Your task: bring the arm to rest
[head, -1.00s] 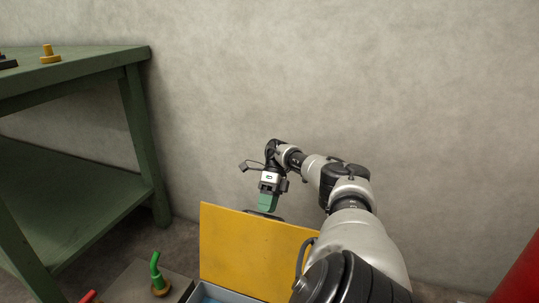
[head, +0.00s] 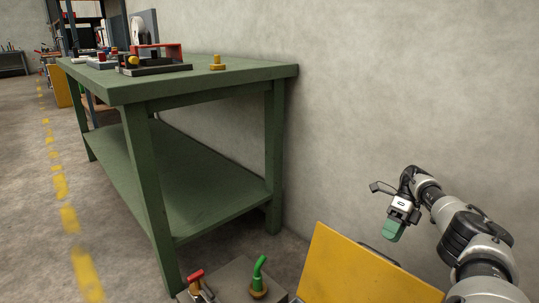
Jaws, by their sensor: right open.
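My right arm (head: 465,232) reaches in from the lower right. It ends in my right gripper (head: 392,231), which has green fingertips pointing down. The gripper is open; I see nothing clearly held in it. It hangs in front of the grey wall, above and behind the yellow panel as seen here. A small yellow flanged spool (head: 217,63) stands upright on the green workbench (head: 200,78), near its right end and well apart from the gripper. My left gripper is out of view.
The yellow panel (head: 365,272) stands below the gripper. A grey plate (head: 232,280) at the bottom carries a green-handled piece (head: 259,275) and a red-handled piece (head: 197,283). A dark fixture (head: 155,67) sits on the bench. Open floor (head: 30,220) lies at the left.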

